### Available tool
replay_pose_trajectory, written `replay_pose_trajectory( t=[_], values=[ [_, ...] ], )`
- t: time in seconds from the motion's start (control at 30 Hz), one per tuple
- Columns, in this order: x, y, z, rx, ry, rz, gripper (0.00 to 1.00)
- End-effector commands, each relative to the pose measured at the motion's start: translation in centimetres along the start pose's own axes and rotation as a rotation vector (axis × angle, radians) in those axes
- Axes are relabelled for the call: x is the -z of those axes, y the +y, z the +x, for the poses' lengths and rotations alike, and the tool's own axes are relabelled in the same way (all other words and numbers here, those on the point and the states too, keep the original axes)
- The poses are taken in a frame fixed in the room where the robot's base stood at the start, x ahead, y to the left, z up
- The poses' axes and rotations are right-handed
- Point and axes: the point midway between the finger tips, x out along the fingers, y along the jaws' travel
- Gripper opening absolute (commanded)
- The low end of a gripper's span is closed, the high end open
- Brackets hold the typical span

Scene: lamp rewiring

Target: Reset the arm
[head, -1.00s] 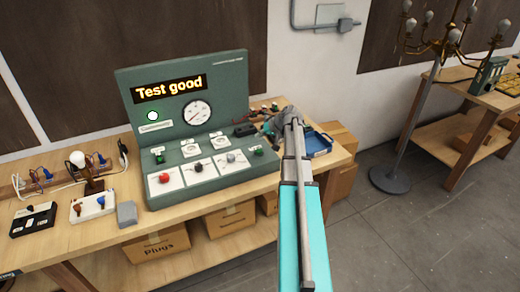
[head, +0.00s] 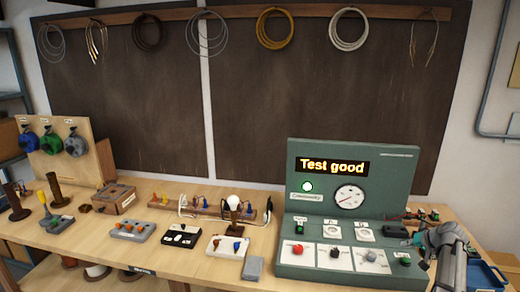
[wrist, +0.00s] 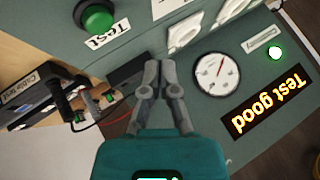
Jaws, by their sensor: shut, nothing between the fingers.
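My gripper (wrist: 160,75) is shut and empty in the wrist view, its fingertips together in front of the green test panel (wrist: 225,135). In the head view my arm stands at the lower right, and the gripper (head: 427,241) is beside the right end of the test panel (head: 400,195). I cannot make out its fingers there. The panel's display (head: 332,167) reads "Test good", and a round lamp (head: 307,186) glows green. A green button (wrist: 97,17) marked "Test" shows in the wrist view.
A blue tray (head: 487,274) is at the bench's right end. A bulb on a stand (head: 233,203), a white switch block (head: 228,246) and a black one (head: 181,236) are left of the panel. Wire coils (head: 276,28) hang on the wall. The bench's front edge is fairly clear.

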Motion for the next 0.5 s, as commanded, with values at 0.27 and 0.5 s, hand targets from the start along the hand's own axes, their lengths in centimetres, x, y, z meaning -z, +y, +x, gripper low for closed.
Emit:
replay_pose_trajectory(
  t=[0.27,0.5],
  values=[
    [-5.0,-6.8,3.2,-0.026,-0.134,-0.047,0.0],
    [-10.6,-12.9,5.6,-0.076,-0.272,-0.099,0.0]
  ],
)
